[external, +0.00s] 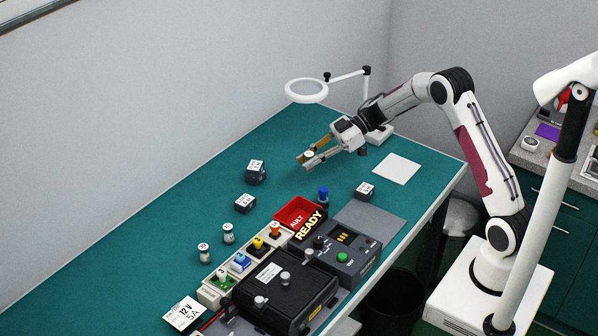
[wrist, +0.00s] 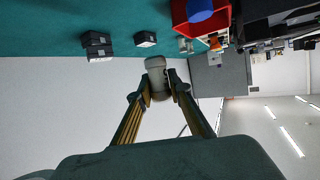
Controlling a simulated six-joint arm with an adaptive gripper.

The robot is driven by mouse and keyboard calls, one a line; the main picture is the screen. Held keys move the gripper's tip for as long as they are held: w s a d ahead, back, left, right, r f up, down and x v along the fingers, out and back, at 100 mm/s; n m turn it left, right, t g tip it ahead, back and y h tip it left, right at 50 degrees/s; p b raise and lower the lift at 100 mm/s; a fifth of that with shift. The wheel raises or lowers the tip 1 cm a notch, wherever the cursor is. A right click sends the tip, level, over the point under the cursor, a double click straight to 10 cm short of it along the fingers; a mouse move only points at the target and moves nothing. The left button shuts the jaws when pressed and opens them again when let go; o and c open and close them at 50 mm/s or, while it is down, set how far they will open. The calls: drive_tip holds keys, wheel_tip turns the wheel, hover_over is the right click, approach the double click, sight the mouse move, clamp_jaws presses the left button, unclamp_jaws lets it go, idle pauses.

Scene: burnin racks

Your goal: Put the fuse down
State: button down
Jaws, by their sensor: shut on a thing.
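My gripper (external: 311,158) is held out over the far part of the green bench. Its two fingers are shut on a small pale cylindrical fuse (external: 308,154). In the wrist view the fuse (wrist: 157,80) sits between the fingertips (wrist: 157,87), grey-white with wider ends. It appears clear of the bench; its exact height is hard to tell.
Dark labelled blocks (external: 256,173) (external: 245,203) (external: 365,190) stand on the bench (external: 165,215). A white card (external: 397,169) is at right, a magnifier lamp (external: 307,90) behind. Bench below my gripper is clear.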

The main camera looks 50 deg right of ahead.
drive_tip(key=shift+f, duration=3)
drive_tip(key=shift+f, duration=1.9)
drive_tip(key=shift+f, duration=0.1)
drive_tip(key=c, duration=1.8)
unclamp_jaws()
drive_tip(key=shift+c, duration=0.2)
drive_tip(key=v, duration=1.2)
drive_tip(key=shift+w+r, duration=0.1)
drive_tip(key=shift+r, duration=0.15)
